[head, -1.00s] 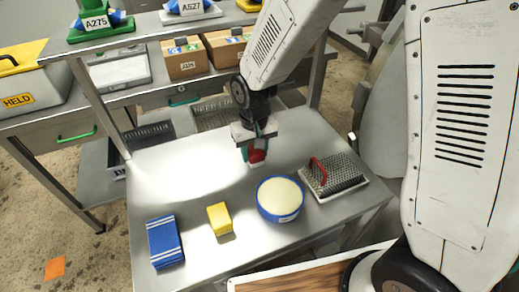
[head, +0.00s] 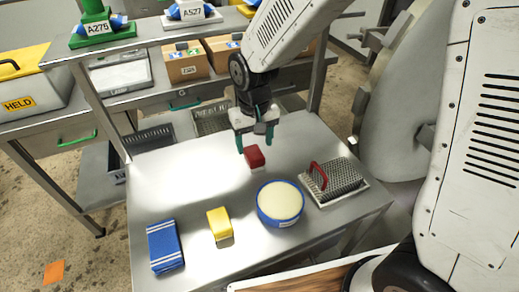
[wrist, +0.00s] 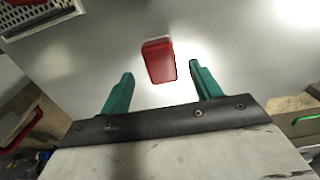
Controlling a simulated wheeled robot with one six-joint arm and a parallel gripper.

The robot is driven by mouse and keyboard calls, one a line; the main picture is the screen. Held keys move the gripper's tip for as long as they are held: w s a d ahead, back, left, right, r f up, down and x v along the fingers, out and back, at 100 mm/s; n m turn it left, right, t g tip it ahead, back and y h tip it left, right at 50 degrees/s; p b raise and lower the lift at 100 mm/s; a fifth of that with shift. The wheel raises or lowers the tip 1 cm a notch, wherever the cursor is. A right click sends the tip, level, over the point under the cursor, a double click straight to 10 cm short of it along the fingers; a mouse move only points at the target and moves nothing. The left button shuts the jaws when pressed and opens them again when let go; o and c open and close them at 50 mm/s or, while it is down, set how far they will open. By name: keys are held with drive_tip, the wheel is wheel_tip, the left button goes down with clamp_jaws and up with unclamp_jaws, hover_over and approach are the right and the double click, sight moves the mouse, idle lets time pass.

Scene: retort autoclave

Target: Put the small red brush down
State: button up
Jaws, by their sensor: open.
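The small red brush (head: 254,157) stands on the bare steel table top (head: 185,185), towards its back. In the wrist view the red brush (wrist: 159,61) shows between and just beyond the two green fingertips, with a gap on each side. My gripper (head: 255,142) is open and empty, above and just behind the brush. In the wrist view my gripper (wrist: 160,82) has its fingers spread wide, apart from the brush. The brush's underside is hidden.
Near the brush are a blue-rimmed round tub (head: 280,219), a yellow block (head: 219,223), a blue striped pack (head: 165,245) and a metal grid tray (head: 361,190) with a red handle. The table's left back area is clear. A shelf (head: 150,38) stands behind.

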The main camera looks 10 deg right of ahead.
drive_tip(key=shift+r, duration=0.95)
drive_tip(key=shift+s+d+r, duration=0.1)
drive_tip(key=shift+d+r, duration=0.15)
drive_tip(key=shift+r, duration=0.1)
drive_tip(key=s+d+r+m, duration=0.1)
drive_tip(key=s+d+r, duration=0.8)
drive_tip(key=r, duration=0.2)
drive_tip(key=s+d+r, duration=0.2)
drive_tip(key=s+d, duration=0.2)
drive_tip(key=s, duration=0.2)
drive_tip(key=s+d+r+m+t, duration=0.1)
drive_tip(key=s+d+r, duration=0.1)
drive_tip(key=s+d, duration=0.2)
drive_tip(key=s, duration=0.3)
drive_tip(key=shift+s, duration=0.15)
drive_tip(key=shift+s, duration=0.1)
drive_tip(key=shift+o, duration=0.5)
